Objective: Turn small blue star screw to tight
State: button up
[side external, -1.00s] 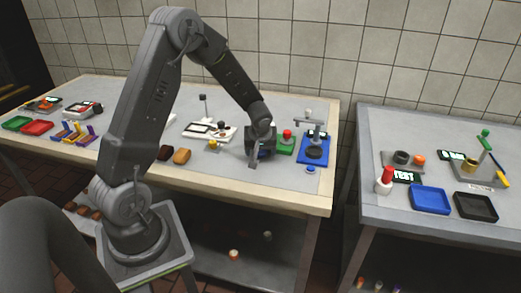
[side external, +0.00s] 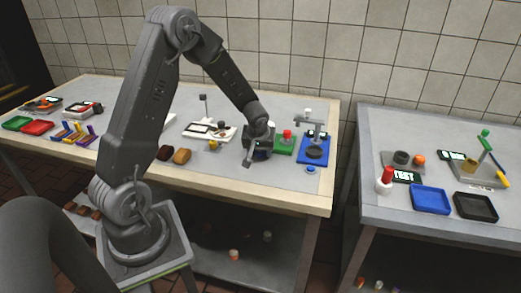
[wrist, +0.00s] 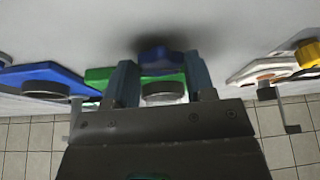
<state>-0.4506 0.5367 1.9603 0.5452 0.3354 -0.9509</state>
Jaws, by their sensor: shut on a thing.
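A small dark blue star screw (wrist: 160,55) shows in the wrist view between the two fingers of my gripper (wrist: 158,68), in front of the green device (wrist: 100,76). My gripper is shut on the star screw. In the side view my gripper (side external: 250,159) is low at the table, just left of the green device (side external: 285,150), and the screw there is hidden behind it. Whether the screw is tight cannot be told.
A blue stand (side external: 314,157) is right of the green device, with another blue knob (side external: 311,169) in front. A white device (side external: 205,132) with a yellow knob (side external: 213,145) lies to the left, beside brown pieces (side external: 181,156). The table front is clear.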

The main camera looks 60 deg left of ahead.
jog(key=shift+s+a+m+t+h, duration=0.15)
jog(key=shift+m+t+h, duration=0.25)
jog(key=shift+m, duration=1.2)
jog(key=shift+a+m, duration=0.1)
jog(key=shift+m, duration=0.5)
jog(key=o, duration=0.9)
jog(key=v, duration=1.3)
jog(key=shift+s+a+r, duration=0.1)
jog(key=shift+s+r, duration=0.25)
